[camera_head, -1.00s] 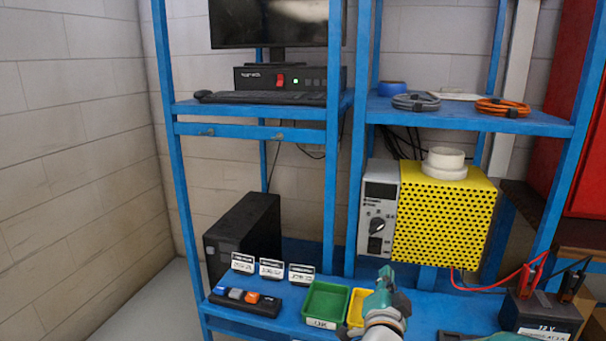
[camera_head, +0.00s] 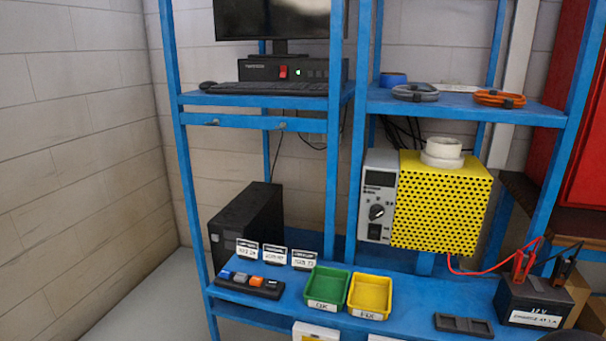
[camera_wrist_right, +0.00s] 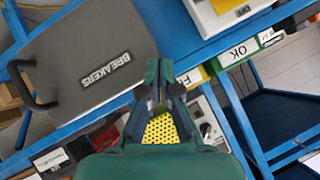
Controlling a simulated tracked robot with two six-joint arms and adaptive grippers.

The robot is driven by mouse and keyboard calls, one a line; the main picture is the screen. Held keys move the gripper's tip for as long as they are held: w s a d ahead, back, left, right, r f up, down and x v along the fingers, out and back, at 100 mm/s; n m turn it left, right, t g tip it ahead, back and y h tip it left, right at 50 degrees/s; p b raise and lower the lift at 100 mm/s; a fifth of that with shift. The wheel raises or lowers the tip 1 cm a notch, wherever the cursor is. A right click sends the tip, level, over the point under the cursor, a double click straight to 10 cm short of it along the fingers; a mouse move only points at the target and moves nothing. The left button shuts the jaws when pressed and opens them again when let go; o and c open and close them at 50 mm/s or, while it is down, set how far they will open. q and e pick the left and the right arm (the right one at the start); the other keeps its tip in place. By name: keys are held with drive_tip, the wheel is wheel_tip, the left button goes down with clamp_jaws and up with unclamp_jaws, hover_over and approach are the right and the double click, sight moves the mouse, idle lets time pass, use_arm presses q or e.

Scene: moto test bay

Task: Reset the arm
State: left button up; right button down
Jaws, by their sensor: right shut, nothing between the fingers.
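My right gripper (camera_wrist_right: 163,84) shows in the right wrist view, with its dark green fingers closed together and empty. A grey case labelled BREAKERS (camera_wrist_right: 88,58) with a handle lies beside it in that picture. The fingers overlap the view of the yellow perforated cover (camera_wrist_right: 160,128). Neither gripper can be made out in the head view, and my left gripper is in no view.
A green bin (camera_head: 327,289) and a yellow bin (camera_head: 370,296) stand on the blue lower shelf (camera_head: 425,290).

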drive_tip(key=s+a+f+n+g+y, duration=0.2)
drive_tip(key=s+f+g, duration=0.3)
drive_tip(key=s+f, duration=0.6)
drive_tip(key=s+a+f+n+g+y, duration=0.15)
drive_tip(key=s+f+g, duration=0.55)
drive_tip(key=s, duration=0.9)
wheel_tip(320, 180, down, 11)
drive_tip(key=t+b, duration=0.1)
drive_tip(key=b, duration=0.9)
wheel_tip(320, 180, up, 16)
drive_tip(key=p, duration=1.5)
drive_tip(key=shift+d+n+p, duration=0.25)
drive_tip(key=shift+n+p, duration=0.1)
drive_tip(key=shift+p, duration=0.05)
